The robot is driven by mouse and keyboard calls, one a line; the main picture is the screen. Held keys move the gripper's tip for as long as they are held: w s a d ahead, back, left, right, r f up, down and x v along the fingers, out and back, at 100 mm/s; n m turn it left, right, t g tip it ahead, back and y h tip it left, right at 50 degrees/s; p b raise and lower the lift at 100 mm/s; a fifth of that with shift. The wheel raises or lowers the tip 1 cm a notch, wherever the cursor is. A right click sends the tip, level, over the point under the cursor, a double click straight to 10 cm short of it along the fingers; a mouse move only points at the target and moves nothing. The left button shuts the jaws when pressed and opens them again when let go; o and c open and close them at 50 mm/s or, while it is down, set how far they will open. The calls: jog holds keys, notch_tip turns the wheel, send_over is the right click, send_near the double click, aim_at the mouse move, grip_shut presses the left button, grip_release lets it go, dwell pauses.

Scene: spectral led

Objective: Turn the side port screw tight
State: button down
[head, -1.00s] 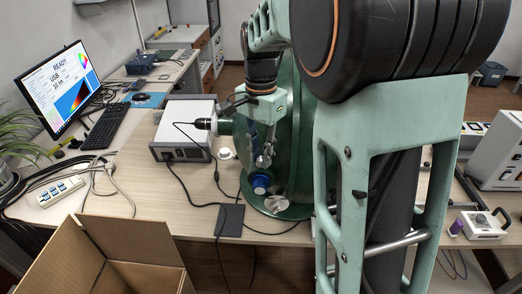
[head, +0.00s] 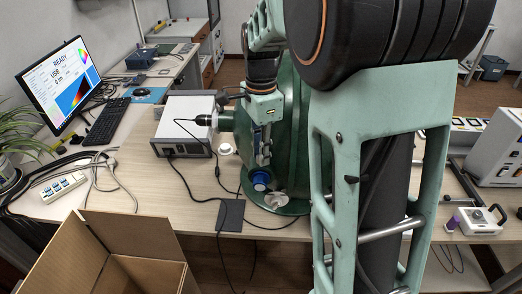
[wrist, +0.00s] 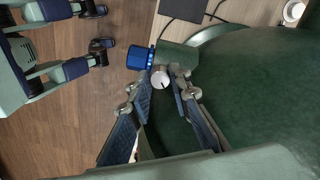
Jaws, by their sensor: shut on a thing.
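The green sphere housing (head: 308,150) stands on the bench, partly hidden by my arm. My gripper (head: 262,158) is low on its left side in the head view. In the wrist view, the fingertips of my gripper (wrist: 168,76) are on either side of a small white round knob with a dark mark, which appears to be the side port screw (wrist: 160,79). My gripper is shut on it. A blue ribbed cap (wrist: 140,57) is just left of the fingertips; it also shows below my gripper in the head view (head: 260,183). The screw's thread is hidden.
A white instrument box (head: 188,118) with a black plug and cables stands left of the sphere. A monitor (head: 58,78), keyboard (head: 108,121) and power strip (head: 63,187) are farther left. An open cardboard box (head: 90,245) is in front. Cables cross the bench.

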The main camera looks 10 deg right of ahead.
jog(key=c, duration=2)
grip_release()
jog(key=shift+c, duration=0.2)
notch_tip(320, 180, up, 12)
